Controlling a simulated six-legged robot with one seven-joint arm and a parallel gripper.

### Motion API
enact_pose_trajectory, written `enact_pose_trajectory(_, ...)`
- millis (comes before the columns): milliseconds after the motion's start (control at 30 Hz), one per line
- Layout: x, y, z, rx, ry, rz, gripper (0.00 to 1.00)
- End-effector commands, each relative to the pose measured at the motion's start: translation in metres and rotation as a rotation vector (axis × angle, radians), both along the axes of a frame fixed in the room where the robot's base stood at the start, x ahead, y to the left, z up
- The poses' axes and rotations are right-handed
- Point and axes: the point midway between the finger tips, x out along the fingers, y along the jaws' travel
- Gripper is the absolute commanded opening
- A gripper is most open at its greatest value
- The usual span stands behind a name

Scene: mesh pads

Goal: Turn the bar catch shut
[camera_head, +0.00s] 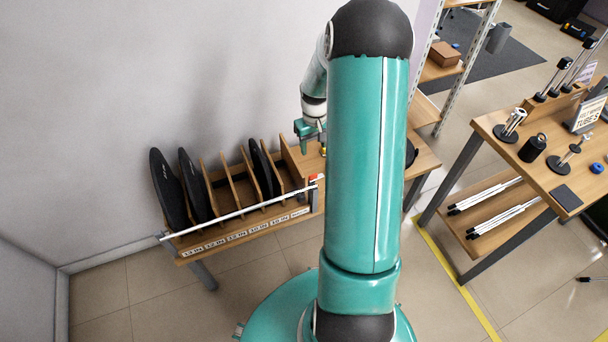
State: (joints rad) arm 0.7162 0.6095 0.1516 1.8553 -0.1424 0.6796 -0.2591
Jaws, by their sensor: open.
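A wooden rack (231,243) by the wall holds black discs, such as this one (170,190), upright between wooden dividers. A thin white bar (240,211) runs across the rack's front, from its left end to a small red piece (313,177) at the right end. The red piece looks like the catch; its exact turn is too small to tell. My teal gripper (312,150) is open above the rack's right end, a little above and behind the red piece, apparently not touching it. My own arm hides the area right of the rack's end.
A wooden surface (424,160) continues behind my arm, with shelving (440,68) beyond. A workbench (497,128) with stands and tubes is at right. Floor in front of the rack is clear. A grey wall (100,100) stands close behind the rack.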

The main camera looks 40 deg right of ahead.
Motion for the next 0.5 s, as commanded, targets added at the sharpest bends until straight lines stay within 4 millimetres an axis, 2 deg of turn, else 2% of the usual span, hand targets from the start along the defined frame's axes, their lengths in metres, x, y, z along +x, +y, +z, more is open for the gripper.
enact_pose_trajectory(267,-0.004,-0.010,-0.020,0.008,0.006,-0.014,0.53)
enact_pose_trajectory(500,-0.006,-0.011,-0.063,0.009,0.007,-0.018,0.53)
